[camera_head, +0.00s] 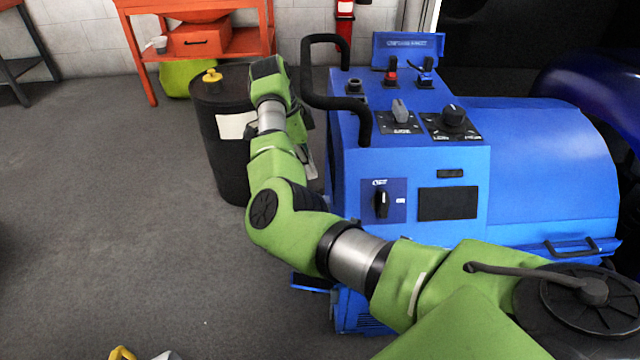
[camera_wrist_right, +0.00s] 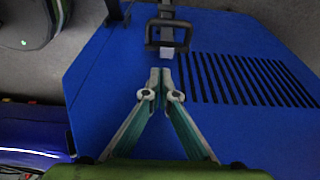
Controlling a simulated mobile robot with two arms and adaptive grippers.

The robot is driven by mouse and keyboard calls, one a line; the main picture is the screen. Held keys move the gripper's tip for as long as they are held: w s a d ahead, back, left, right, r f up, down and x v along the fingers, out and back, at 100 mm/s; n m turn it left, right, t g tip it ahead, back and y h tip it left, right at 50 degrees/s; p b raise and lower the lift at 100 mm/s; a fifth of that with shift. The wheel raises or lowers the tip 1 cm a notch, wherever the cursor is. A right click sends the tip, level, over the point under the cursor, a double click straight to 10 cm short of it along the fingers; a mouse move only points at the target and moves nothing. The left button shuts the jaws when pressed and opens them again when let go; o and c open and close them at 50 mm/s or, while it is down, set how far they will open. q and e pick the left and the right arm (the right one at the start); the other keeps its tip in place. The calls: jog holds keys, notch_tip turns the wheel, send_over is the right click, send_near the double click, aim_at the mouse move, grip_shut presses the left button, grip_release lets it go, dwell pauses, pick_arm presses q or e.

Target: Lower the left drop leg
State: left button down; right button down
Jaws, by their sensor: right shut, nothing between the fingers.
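The blue dynamometer (camera_head: 415,165) stands right of centre in the head view. In the wrist view its flat blue side panel (camera_wrist_right: 110,75) fills much of the picture. A dark bar with a squared black loop handle (camera_wrist_right: 168,46) runs along this panel from the top edge; it looks like the drop leg. My right gripper (camera_wrist_right: 160,78) is shut and empty, its fingertips a little below the loop in the picture. I cannot tell whether they touch it. In the head view my right arm hides most of the gripper and the leg. My left gripper is not in view.
A black drum (camera_head: 222,150) with a yellow cap stands close behind my right arm. A black bent rail (camera_head: 316,75) sticks out from the dynamometer's left side. A red workbench (camera_head: 205,42) stands at the back.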

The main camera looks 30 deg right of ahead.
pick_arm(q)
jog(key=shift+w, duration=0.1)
pick_arm(e)
jog(key=shift+w, duration=0.1)
jog(key=shift+r, duration=0.1)
